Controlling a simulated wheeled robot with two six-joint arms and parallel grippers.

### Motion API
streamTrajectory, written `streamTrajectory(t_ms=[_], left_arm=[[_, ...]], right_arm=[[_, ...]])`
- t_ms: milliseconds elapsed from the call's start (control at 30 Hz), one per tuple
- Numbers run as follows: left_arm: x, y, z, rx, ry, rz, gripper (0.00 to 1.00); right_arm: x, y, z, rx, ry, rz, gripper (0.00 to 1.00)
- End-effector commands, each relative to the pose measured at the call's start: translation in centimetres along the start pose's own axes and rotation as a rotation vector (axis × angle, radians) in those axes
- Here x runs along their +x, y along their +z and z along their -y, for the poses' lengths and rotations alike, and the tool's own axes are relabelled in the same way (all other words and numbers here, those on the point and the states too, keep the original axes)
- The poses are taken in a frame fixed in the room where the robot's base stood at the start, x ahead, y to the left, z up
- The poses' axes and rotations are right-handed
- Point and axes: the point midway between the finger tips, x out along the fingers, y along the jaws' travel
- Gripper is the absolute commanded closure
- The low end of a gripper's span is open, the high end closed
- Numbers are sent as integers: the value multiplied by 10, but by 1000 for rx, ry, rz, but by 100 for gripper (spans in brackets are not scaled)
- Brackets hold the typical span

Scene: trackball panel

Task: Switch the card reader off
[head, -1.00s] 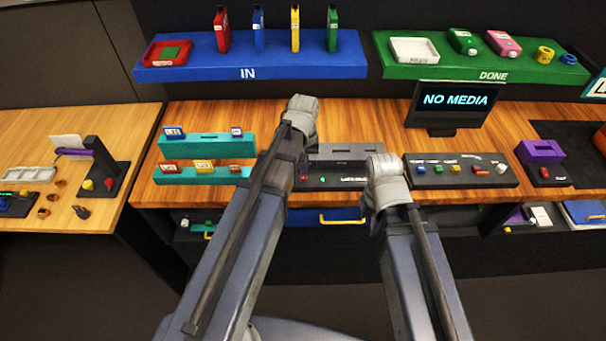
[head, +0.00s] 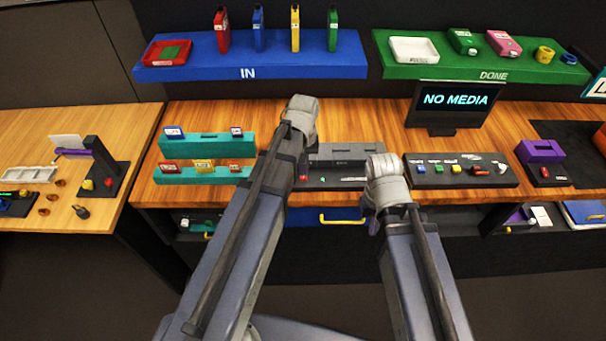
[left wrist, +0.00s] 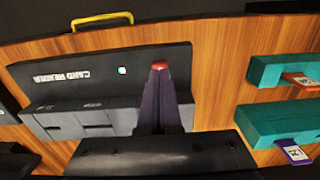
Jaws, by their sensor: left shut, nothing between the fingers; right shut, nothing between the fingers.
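The card reader is a dark grey box; its top shows in the head view (head: 345,152), partly behind my left arm. In the left wrist view its labelled panel (left wrist: 60,68) appears upside down, with a lit greenish lamp (left wrist: 122,70) and a red button (left wrist: 159,65). The red button also shows in the head view (head: 303,178). My left gripper (left wrist: 160,72) is shut and empty, its fingertips right at the red button; I cannot tell whether they touch. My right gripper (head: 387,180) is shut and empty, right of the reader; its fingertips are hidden.
Teal card racks (head: 205,145) stand left of the reader. A panel with several coloured buttons (head: 460,170) is to the right, below a "NO MEDIA" screen (head: 455,102). A yellow drawer handle (head: 342,219) is below the bench edge. Blue (head: 300,68) and green (head: 400,75) shelves are behind.

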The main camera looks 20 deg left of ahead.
Motion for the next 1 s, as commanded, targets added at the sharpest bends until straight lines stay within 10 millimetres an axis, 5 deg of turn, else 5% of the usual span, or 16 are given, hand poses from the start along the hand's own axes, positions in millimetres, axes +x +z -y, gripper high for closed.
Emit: streamTrajectory(t_ms=[1000], left_arm=[[15, 0, 0, 0, 0, 0, 100]], right_arm=[[15, -1, 1, 0, 0, 0, 100]])
